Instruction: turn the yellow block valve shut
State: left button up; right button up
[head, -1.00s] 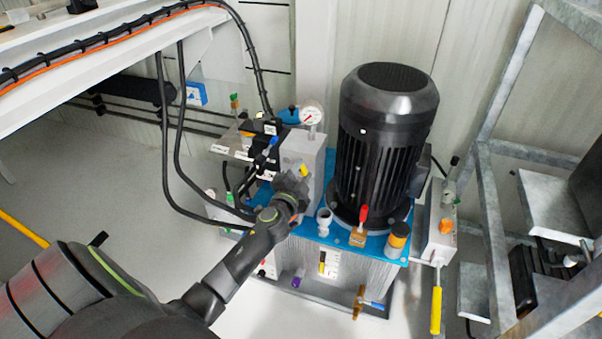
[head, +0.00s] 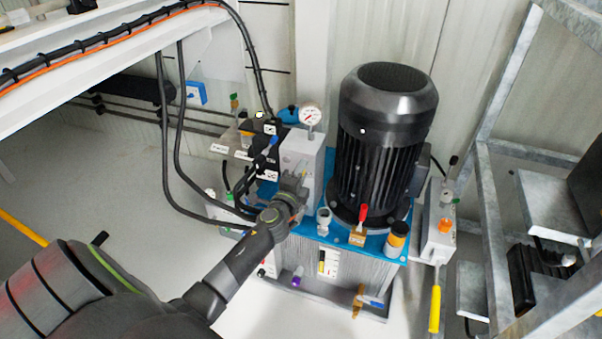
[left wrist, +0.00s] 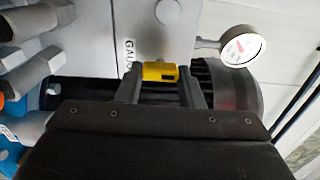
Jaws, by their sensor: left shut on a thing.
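The yellow block valve handle (left wrist: 160,72) sits on the grey block (left wrist: 155,25) in the left wrist view, beside the partly hidden lettering "GAU". My left gripper (left wrist: 161,84) has a finger on each side of the handle and is shut on it. In the head view my left gripper (head: 299,180) is at the front face of the grey block (head: 305,150), left of the motor. There the fingers hide most of the handle. My right gripper is in neither view.
A white gauge (head: 310,115) stands on top of the block. A large black motor (head: 385,140) is close on the right, on the blue tank top (head: 345,240). A red lever (head: 363,215) stands before it. Black hoses (head: 182,175) hang at the left.

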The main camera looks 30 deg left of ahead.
pick_arm(q)
jog(key=shift+f, duration=0.15)
jog(key=o, duration=1)
jog(key=shift+s, duration=0.1)
jog(key=v, duration=1.7)
jog(key=shift+s, duration=0.15)
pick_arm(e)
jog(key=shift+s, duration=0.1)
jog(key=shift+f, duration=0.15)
